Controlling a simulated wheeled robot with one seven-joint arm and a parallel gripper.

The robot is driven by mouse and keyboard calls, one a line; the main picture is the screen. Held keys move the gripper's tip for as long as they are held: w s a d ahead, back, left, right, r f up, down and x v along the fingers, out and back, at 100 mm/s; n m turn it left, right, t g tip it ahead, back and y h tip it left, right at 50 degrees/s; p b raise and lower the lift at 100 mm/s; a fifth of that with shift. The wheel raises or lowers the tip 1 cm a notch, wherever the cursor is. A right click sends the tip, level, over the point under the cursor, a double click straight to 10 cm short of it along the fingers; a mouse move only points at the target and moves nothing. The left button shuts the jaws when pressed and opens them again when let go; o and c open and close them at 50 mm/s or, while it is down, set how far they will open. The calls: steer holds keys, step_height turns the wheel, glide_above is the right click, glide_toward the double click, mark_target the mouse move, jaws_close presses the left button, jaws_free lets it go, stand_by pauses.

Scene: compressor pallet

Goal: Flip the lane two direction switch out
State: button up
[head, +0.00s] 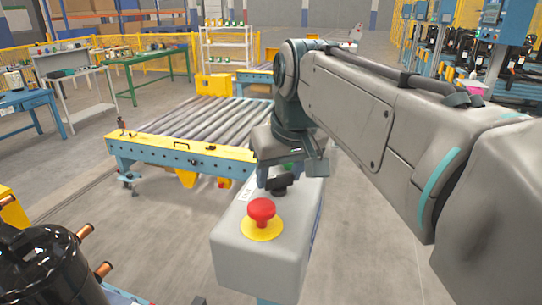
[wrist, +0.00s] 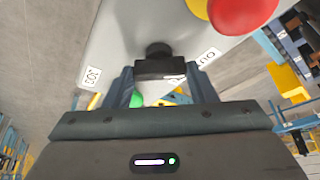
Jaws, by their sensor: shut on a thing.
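The black direction switch (head: 283,184) sits on top of the grey control box (head: 255,250), behind the red mushroom button. In the wrist view the switch (wrist: 160,68) has a dark bar-shaped handle between my fingertips. My gripper (head: 288,172) reaches down over the box from behind the switch. In the wrist view my gripper (wrist: 159,74) has one finger at each end of the handle and is shut on it. Small white labels lie on both sides of the switch, one on the left (wrist: 91,76) and one on the right (wrist: 208,57); their text is hard to read.
The red stop button (head: 262,210) on its yellow disc is close in front of the switch. A green button (wrist: 137,99) is partly hidden by my gripper. A roller conveyor (head: 200,125) stands behind the box. A black compressor (head: 45,262) is at the lower left.

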steer(key=shift+n, duration=0.6)
steer(key=o, duration=1)
steer(key=v, duration=0.7)
steer(key=p+v, duration=0.1)
steer(key=v, duration=0.5)
steer(key=shift+w+d+r, duration=0.1)
steer(key=shift+d+r, duration=0.15)
steer(key=shift+r, duration=0.2)
